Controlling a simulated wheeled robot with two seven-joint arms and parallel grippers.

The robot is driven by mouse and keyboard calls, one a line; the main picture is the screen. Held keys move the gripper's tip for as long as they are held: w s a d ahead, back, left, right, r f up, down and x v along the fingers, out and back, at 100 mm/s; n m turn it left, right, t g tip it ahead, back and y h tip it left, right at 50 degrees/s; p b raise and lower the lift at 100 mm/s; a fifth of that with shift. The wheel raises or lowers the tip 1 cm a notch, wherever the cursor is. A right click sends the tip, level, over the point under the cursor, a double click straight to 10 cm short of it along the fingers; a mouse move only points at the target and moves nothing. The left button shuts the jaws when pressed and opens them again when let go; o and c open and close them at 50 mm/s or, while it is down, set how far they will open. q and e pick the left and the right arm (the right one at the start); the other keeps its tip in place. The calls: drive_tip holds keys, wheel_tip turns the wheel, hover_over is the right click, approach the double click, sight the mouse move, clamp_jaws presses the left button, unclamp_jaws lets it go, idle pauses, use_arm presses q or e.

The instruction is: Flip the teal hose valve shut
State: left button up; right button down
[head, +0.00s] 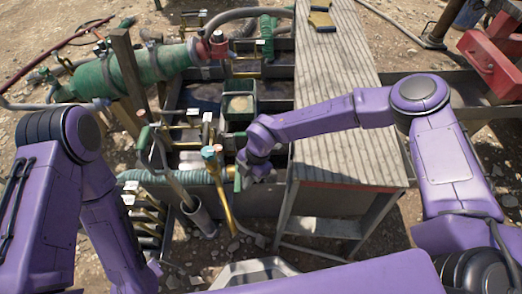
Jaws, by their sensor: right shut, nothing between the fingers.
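A teal-topped valve piece (209,152) with a red part beside it sits at the top of an upright brass pipe (224,195), near the middle of the head view. A small green upright lever (238,180) shows just right of this pipe. I cannot tell for sure which of these is the valve's handle. My right gripper (246,172) is shut and empty, reaching in from the right close beside the green lever. I cannot tell whether they touch. My left arm is at the left; its gripper is out of view.
A pale wooden plank walkway (345,95) runs under my right forearm. A mud tank with a green box (238,105) lies behind the valve. A ribbed green hose (170,176), a grey tube (197,212) and a large green cylinder (150,65) crowd the left.

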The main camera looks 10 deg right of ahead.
drive_tip(key=v, duration=1)
drive_tip(key=shift+r+p, duration=0.25)
drive_tip(key=shift+p, duration=0.15)
drive_tip(key=shift+w, duration=0.1)
